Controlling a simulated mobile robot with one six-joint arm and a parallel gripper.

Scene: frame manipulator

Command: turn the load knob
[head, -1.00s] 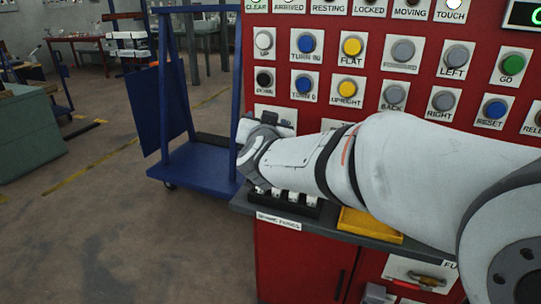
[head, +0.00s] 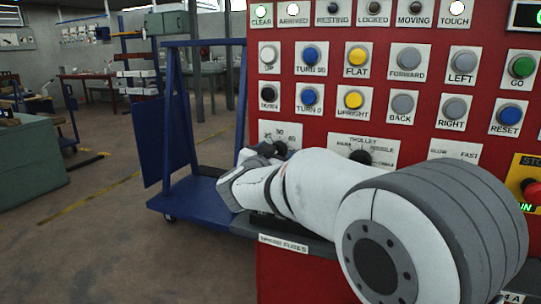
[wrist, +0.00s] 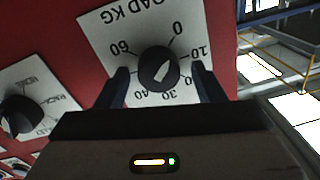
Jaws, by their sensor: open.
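The load knob (wrist: 159,68) is black and round with a white pointer mark, on a white dial plate (wrist: 100,22) marked "LOAD KG" with numbers from 0 to 60. I cannot tell exactly which number the mark points to. In the wrist view my gripper (wrist: 161,76) is open, with one dark finger on each side of the knob. In the head view the load dial plate (head: 293,130) shows at the panel's lower left, and my wrist partly hides the knob (head: 281,148).
The trolley selector knob (head: 360,157) is right of the load dial. Rows of buttons fill the red panel (head: 433,22) above. A shelf (head: 315,246) juts out below my arm. A red stop button (head: 533,192) is at the far right. A blue trolley (head: 192,192) stands left.

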